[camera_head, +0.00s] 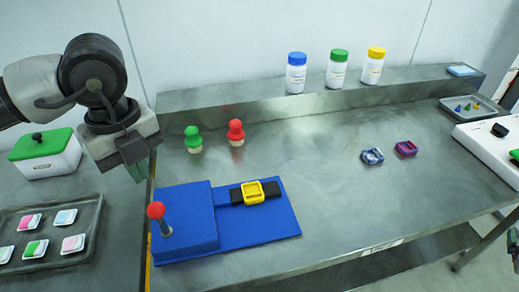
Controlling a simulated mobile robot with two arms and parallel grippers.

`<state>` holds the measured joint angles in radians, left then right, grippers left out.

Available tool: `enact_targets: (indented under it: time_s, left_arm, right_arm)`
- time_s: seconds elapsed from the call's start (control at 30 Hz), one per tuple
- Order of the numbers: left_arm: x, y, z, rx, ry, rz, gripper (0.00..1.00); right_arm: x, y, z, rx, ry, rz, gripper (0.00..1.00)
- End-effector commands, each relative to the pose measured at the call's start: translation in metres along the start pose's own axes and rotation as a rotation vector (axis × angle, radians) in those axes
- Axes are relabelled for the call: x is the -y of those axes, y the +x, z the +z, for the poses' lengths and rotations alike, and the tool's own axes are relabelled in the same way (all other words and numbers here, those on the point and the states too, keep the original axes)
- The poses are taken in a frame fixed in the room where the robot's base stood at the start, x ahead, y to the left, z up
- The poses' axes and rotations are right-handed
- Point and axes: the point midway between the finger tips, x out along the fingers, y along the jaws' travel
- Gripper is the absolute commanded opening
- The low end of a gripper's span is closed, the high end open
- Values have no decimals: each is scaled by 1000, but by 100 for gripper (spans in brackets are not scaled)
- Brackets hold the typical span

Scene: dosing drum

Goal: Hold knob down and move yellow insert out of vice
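The knob (156,210) is a red ball on a short grey stem, standing on the raised left block of a blue fixture (275,220). The yellow insert (253,192) is a square frame sitting in the black vice (236,196) on the fixture's lower right part. My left gripper (137,172) points down, above and left of the knob, clear of it. Its fingertips look close together with nothing visible between them, but their gap is unclear. A dark part at the right edge (514,243) may be my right gripper; it is cut off.
Green (193,139) and red (236,132) peg-like pieces stand behind the fixture. Blue-grey (372,156) and purple (406,148) inserts lie to the right. Three bottles stand on the back ledge (215,100). A tray (95,240) lies at left. The middle of the table is clear.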

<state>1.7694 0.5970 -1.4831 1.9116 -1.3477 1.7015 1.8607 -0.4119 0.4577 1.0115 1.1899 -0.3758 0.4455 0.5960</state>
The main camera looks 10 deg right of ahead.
Motion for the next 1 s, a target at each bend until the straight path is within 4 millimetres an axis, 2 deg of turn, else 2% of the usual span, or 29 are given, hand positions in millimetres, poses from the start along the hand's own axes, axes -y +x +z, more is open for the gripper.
enact_targets:
  time_s: [0.03, 0.3, 0.47, 0.53, 0.57, 0.6, 0.73, 0.87, 1.0]
  left_arm:
    - [0, 0, 0, 0, 0, 0, 0]
    - [0, 0, 0, 0, 0, 0, 0]
    - [0, 0, 0, 0, 0, 0, 0]
    - [0, 0, 0, 0, 0, 0, 0]
    - [0, 0, 0, 0, 0, 0, 0]
    - [0, 0, 0, 0, 0, 0, 0]
    - [0, 0, 0, 0, 0, 0, 0]
    - [0, 0, 0, 0, 0, 0, 0]
    - [0, 0, 0, 0, 0, 0, 0]
  right_arm:
    - [-6, 20, -27, -58, 18, 5, 92]
    - [-16, 110, -162, -289, 183, 11, 92]
    - [-8, 156, -247, -388, 308, 13, 92]
    - [8, 175, -280, -404, 377, 16, 92]
    - [20, 183, -291, -397, 409, 15, 92]
    - [40, 193, -302, -374, 446, 10, 92]
    - [114, 214, -318, -254, 516, -38, 92]
    - [190, 222, -332, -125, 536, -130, 92]
    - [272, 217, -352, 5, 514, -264, 92]
